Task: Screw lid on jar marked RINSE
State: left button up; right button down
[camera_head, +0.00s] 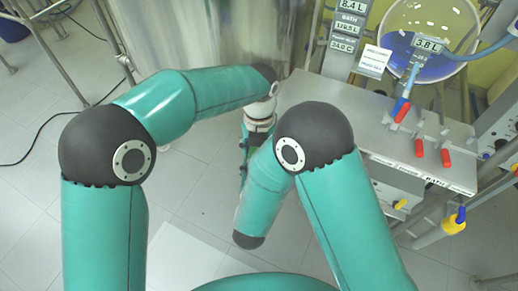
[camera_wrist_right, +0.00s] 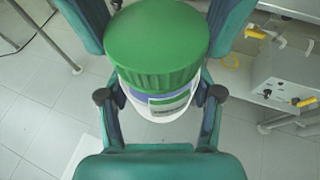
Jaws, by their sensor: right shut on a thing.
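In the right wrist view a jar (camera_wrist_right: 165,104) with a blue, green and white label stands below a ribbed green lid (camera_wrist_right: 155,40). The lid covers the jar's top; I cannot tell whether it is threaded on. The label's words are not readable. My right gripper (camera_wrist_right: 159,94) is shut on the jar, its fingers on either side. In the head view my right gripper is hidden behind my own arm. My left gripper (camera_head: 257,130) shows only in part, pointing down behind my right elbow. Its fingertips are hidden. The jar and lid cannot be made out there.
A grey bench (camera_head: 340,105) with red and blue valve handles stands at the right. A round glass vessel with blue liquid (camera_head: 430,62) is above it, near hanging readout signs. A large metal vessel (camera_head: 205,35) stands at the back. The tiled floor (camera_head: 200,185) is mostly clear.

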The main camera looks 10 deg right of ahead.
pick_arm(q)
jog(key=shift+w+m, duration=0.15)
jog(key=shift+m, duration=0.55)
jog(key=o, duration=0.8)
jog(key=shift+c, duration=0.2)
jog(key=shift+r, duration=0.1)
jog(key=shift+r, duration=2.2)
jog(key=shift+c, duration=0.4)
